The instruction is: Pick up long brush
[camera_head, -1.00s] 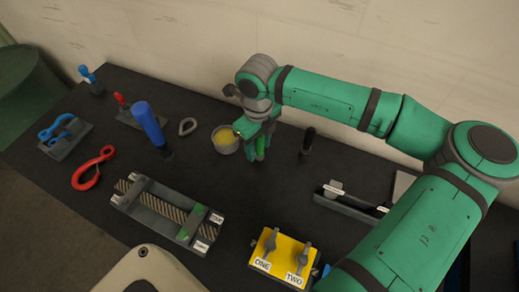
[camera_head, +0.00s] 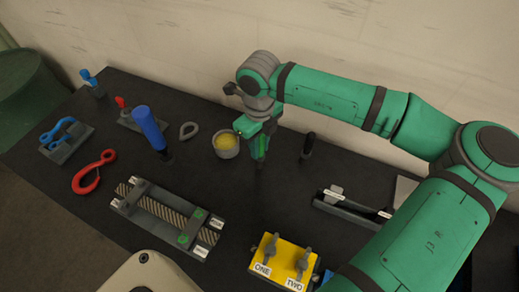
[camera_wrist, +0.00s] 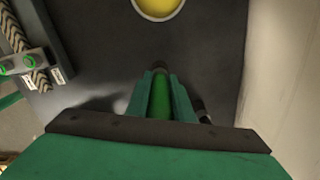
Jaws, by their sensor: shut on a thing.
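The long brush is a slim green-handled piece held upright in my gripper. Its green handle shows between the fingers in the wrist view (camera_wrist: 160,98), with a small dark end beyond them. My gripper (camera_head: 260,145) is shut on it, just right of the small bowl, and it also shows in the wrist view (camera_wrist: 161,92). The fingers hide much of the handle. I cannot tell whether its lower end touches the table.
A grey bowl with yellow contents (camera_head: 226,147) stands close left of my gripper. A black upright handle (camera_head: 308,145) stands to the right.

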